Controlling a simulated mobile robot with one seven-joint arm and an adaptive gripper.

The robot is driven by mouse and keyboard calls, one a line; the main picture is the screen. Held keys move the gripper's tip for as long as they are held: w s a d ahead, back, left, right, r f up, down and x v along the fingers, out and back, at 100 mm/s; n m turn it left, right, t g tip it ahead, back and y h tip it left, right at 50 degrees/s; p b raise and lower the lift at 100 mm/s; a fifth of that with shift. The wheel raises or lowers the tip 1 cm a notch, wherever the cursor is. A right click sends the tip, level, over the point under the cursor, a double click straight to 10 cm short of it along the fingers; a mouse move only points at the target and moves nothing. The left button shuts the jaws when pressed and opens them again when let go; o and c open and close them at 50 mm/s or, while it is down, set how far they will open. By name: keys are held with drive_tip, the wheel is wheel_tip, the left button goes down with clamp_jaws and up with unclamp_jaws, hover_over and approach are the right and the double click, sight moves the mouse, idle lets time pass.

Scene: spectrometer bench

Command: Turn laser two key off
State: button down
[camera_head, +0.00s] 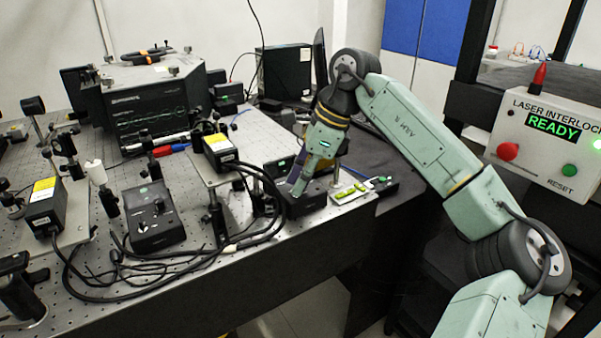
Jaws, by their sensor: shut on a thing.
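My gripper (297,190) reaches down to the top of a black laser control box (309,205) near the right end of the optical bench. Its fingers are shut on the key of that box. The key is hidden by the fingers, so its turn cannot be seen. Any labels telling the two boxes apart are too small to read.
Black cables (190,256) lie looped along the front of the bench (270,250). Yellow-labelled laser heads (222,154) stand on mounts. A small board with yellow-green pieces (350,193) lies right of the gripped box. The interlock panel (550,175) at right reads READY.

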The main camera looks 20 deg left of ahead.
drive_tip(key=n+p, duration=0.1)
drive_tip(key=n, duration=0.1)
drive_tip(key=n+g+p, duration=0.1)
drive_tip(key=shift+w+a+r+n+h, duration=0.1)
drive_tip(key=shift+r+n+h, duration=0.05)
drive_tip(key=shift+n+h, duration=0.25)
drive_tip(key=shift+w+n+g+h+p, duration=0.1)
drive_tip(key=shift+n+g+h+p, duration=0.45)
drive_tip(key=shift+n, duration=0.85)
drive_tip(key=c, duration=1.5)
unclamp_jaws()
drive_tip(key=v, duration=1.1)
drive_tip(key=shift+w+r, duration=0.2)
drive_tip(key=shift+r, duration=0.1)
